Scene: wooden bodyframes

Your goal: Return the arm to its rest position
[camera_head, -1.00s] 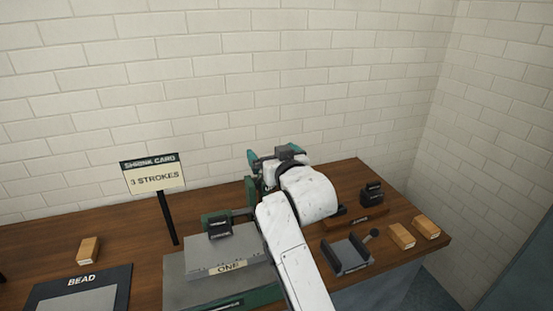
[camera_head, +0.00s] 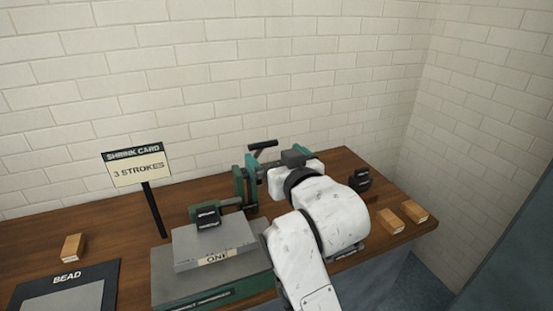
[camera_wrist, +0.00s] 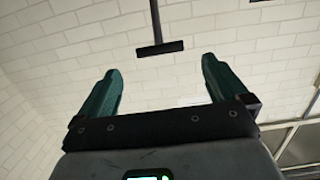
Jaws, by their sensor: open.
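My gripper (camera_wrist: 161,65) is open and empty in the wrist view, its two teal fingers wide apart. A black T-shaped handle (camera_wrist: 160,48) shows beyond and between the fingertips, against the wall, apart from them. In the head view my white arm (camera_head: 335,215) reaches up over the right part of the bench, its wrist above the bench top. The black lever handle (camera_head: 262,146) of the green machine (camera_head: 239,186) stands just left of my gripper. My fingers are partly hidden there by the wrist.
The wooden bench (camera_head: 130,225) carries a grey block marked ONE (camera_head: 212,243), a BEAD plate (camera_head: 65,285), a 3 STROKES sign (camera_head: 137,167) and wooden blocks (camera_head: 402,219). A brick wall stands close behind. The air above the bench is free.

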